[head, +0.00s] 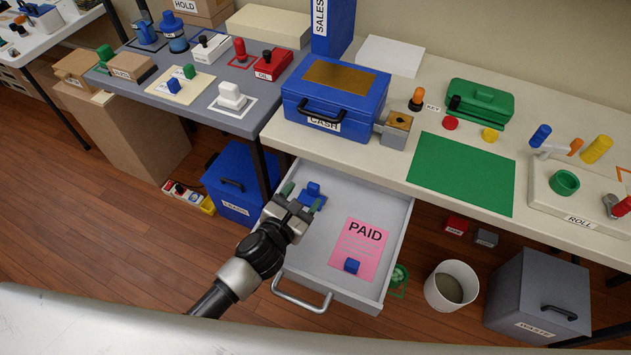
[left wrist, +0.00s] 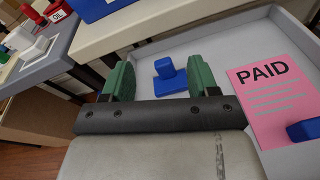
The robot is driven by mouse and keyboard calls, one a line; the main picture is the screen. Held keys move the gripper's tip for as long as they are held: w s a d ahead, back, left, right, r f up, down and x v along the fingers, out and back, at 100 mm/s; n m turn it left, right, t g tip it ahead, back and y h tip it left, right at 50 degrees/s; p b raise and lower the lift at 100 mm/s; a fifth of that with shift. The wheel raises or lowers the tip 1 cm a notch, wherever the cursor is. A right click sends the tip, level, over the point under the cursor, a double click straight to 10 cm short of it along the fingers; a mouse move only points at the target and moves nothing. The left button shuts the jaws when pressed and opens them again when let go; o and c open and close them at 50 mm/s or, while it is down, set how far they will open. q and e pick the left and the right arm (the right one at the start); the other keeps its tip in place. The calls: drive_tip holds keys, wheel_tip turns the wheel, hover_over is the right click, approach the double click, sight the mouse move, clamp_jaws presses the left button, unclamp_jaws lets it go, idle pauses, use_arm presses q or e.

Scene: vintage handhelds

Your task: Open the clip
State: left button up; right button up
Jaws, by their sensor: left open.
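A blue piece with a flat base and a raised knob (head: 314,188) lies in the open grey drawer (head: 345,192); it may be the clip, but I cannot tell for sure. In the left wrist view this blue piece (left wrist: 170,82) shows between my fingers and beyond them. My left gripper (head: 302,197) is open, with green fingertips, over the drawer's left part. The left wrist view shows its fingers (left wrist: 160,80) apart, with nothing held. A smaller blue block (head: 351,265) sits on the pink PAID sheet (head: 359,240), which also shows in the left wrist view (left wrist: 268,108). My right gripper is out of view.
The drawer's walls and the table edge above border my left gripper. On the table stand a blue CASH box (head: 335,100), a green mat (head: 462,172) and a green case (head: 485,100). A white bucket (head: 451,286) and grey WASTE box (head: 538,290) stand on the floor.

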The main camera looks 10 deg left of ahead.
sight(312, 189)
use_arm(q)
drive_tip(key=f+n, duration=0.1)
drive_tip(key=f+n+g+y, duration=0.1)
drive_tip(key=f+n, duration=0.1)
drive_tip(key=f, duration=0.1)
drive_tip(key=shift+w+a+g, duration=0.3)
drive_tip(key=shift+a+g, duration=0.1)
drive_tip(key=shift+w+f, duration=0.15)
drive_tip(key=shift+w, duration=0.05)
drive_tip(key=b+x, duration=0.1)
drive_tip(key=x, duration=0.9)
drive_tip(key=shift+w+f+b, duration=0.1)
drive_tip(key=shift+b, duration=0.3)
drive_tip(key=shift+c, duration=0.4)
